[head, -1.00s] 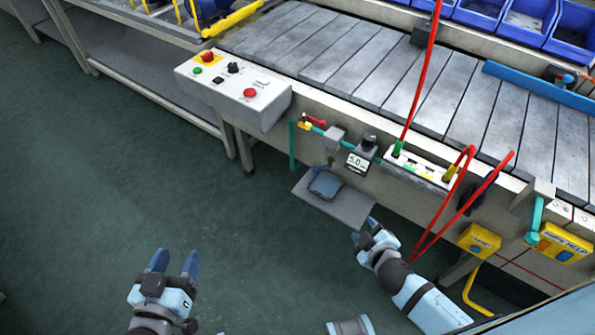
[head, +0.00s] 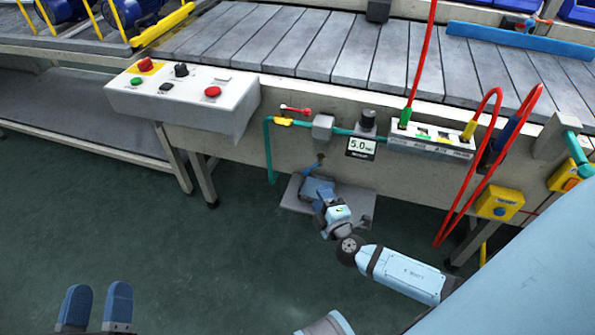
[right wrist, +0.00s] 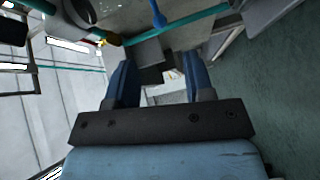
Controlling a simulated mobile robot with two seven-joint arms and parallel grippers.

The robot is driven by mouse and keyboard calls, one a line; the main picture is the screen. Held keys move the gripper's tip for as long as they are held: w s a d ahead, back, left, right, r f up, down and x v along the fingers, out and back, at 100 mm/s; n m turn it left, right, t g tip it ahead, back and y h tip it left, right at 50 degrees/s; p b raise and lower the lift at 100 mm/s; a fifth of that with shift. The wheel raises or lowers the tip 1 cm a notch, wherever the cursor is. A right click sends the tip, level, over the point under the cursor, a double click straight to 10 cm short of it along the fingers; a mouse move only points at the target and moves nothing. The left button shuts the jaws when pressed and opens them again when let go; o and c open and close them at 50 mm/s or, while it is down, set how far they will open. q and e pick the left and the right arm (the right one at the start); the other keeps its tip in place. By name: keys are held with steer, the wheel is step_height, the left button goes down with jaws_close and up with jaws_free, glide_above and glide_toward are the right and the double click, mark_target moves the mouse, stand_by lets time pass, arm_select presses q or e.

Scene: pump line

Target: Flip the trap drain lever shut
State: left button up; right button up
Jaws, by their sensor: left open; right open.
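The drain lever, which I take to be the small blue handle (head: 313,167) below the green pipe, slants down to the left from a dark fitting in the head view. A blue handle (right wrist: 157,13) also shows at the top of the right wrist view, beyond the fingertips. My right gripper (head: 320,203) is just below the lever, over the grey plate near the floor; its fingers (right wrist: 160,75) are apart with nothing gripped. I see no contact with the lever. My left gripper (head: 97,300) is open and empty at the bottom left, far from the lever.
A red-handled valve (head: 296,109), a gauge display (head: 361,147) and a green pipe (head: 271,150) are above the lever. A control box (head: 183,100) stands out to the left. Red hoses (head: 470,165) hang at the right. The grey plate (head: 355,203) lies below; open floor is at left.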

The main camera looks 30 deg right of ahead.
mark_target(308, 174)
arm_select(q)
steer(key=shift+d+f+g+b, duration=0.1)
steer(key=shift+f+g+b, duration=0.2)
steer(key=shift+f+b, duration=0.45)
arm_select(e)
steer(key=w, duration=0.4)
steer(key=w+d, duration=0.1)
steer(key=w, duration=0.3)
steer(key=w+d, duration=0.1)
steer(key=w, duration=0.3)
steer(key=shift+w+d+f, duration=0.25)
steer(key=shift+w, duration=0.05)
arm_select(q)
steer(key=shift+f, duration=0.1)
